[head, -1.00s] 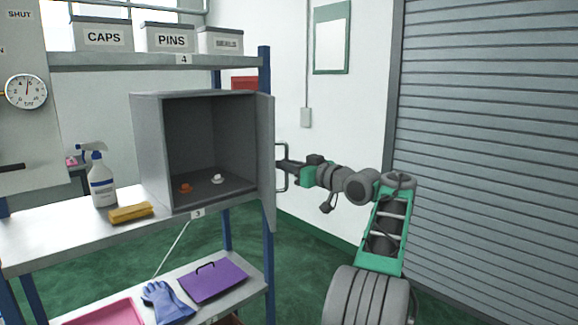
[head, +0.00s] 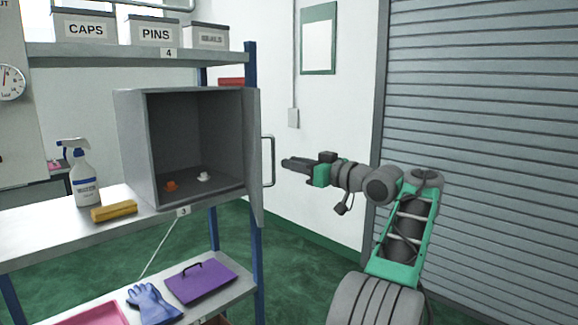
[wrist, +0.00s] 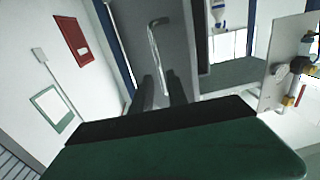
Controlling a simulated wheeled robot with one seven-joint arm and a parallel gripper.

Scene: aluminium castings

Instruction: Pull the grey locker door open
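The grey locker (head: 130,150) stands on the middle shelf. Its door (head: 252,160) is swung wide open on the right side, and the inside shows. The door's bar handle (head: 268,160) is on the door's right-hand face.
An orange knob-like piece (head: 171,186) and a white one (head: 204,176) lie inside the locker. A spray bottle (head: 82,175) and yellow sponge (head: 114,211) stand left of it. A blue post (head: 252,80) is behind the door. Floor right of the rack is clear.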

